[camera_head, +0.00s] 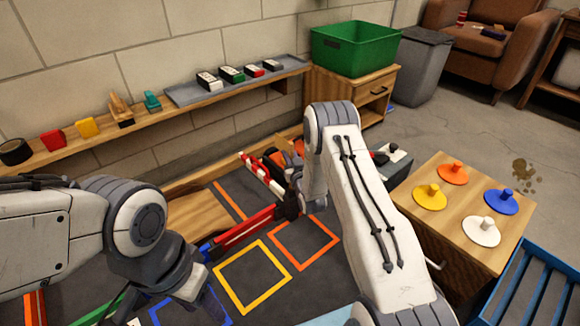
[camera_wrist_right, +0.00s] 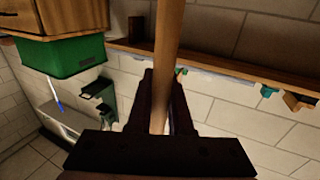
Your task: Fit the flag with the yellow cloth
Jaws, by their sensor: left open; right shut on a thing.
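My right gripper (camera_wrist_right: 158,100) is shut on a tan, wood-coloured rod (camera_wrist_right: 168,45) in the right wrist view. The rod runs between the fingers and out of the top of the picture. No yellow cloth can be made out, so I cannot tell whether this is the flag's pole. In the head view my right arm hides most of its gripper and the rod. A red and white object (camera_head: 262,172), perhaps part of the car, shows just left of that arm. My left gripper (camera_head: 190,290) is open and low over the blue-outlined square on the mat.
Yellow (camera_head: 254,280) and orange (camera_head: 303,243) outlined squares on the dark mat look empty. A wooden stand (camera_head: 440,225) with several coloured knobbed discs is at right. A wall shelf (camera_head: 70,145) holds small items. A green bin (camera_head: 355,48) stands on a cabinet behind.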

